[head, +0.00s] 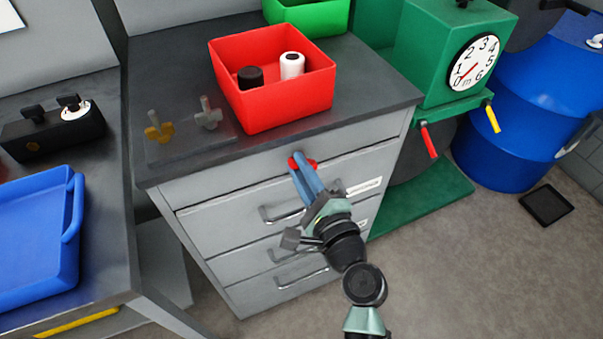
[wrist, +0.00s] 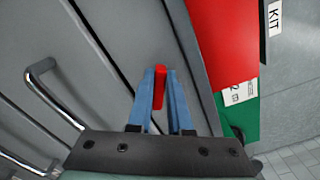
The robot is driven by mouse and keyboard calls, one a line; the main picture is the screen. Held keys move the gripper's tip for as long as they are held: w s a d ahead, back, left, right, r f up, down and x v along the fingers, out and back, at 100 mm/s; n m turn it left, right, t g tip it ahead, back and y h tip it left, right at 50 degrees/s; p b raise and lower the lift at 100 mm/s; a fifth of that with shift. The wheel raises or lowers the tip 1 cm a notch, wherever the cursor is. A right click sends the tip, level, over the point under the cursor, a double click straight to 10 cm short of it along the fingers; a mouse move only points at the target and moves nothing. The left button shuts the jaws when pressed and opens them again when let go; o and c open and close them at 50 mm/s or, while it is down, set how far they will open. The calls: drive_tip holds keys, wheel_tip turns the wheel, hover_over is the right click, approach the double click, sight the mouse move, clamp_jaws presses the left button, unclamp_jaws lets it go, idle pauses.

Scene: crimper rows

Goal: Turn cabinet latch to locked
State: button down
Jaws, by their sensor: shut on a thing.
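The cabinet latch is a small red piece (head: 304,162) on the top front rail of the grey cabinet (head: 190,192), above the drawers. In the wrist view the red latch (wrist: 160,86) is a narrow bar between my blue fingertips. My gripper (head: 302,172) reaches the cabinet front from below right and is shut on the latch. In the wrist view my gripper (wrist: 160,92) has one finger on each side of the bar. The fingers hide part of the latch in the head view, and I cannot read any lock marking.
A red bin (head: 290,104) with a black and a white spool stands on the cabinet top. Drawer handles (head: 280,214) stick out below the latch. A green machine with a dial (head: 473,62) and a blue barrel (head: 515,105) stand right.

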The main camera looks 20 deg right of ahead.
drive_tip(key=shift+a+f+n+b, duration=0.1)
drive_tip(key=shift+f+n+b, duration=0.15)
drive_tip(key=shift+n+b, duration=1)
drive_tip(key=shift+f+n+b, duration=0.25)
drive_tip(key=shift+n+b, duration=0.55)
drive_tip(key=shift+n, duration=0.85)
drive_tip(key=c, duration=0.8)
unclamp_jaws()
drive_tip(key=shift+c, duration=0.2)
drive_tip(key=shift+s, duration=0.1)
drive_tip(key=s+b, duration=0.1)
drive_tip(key=s, duration=1.1)
drive_tip(key=shift+s+d, duration=0.2)
drive_tip(key=shift+s, duration=0.2)
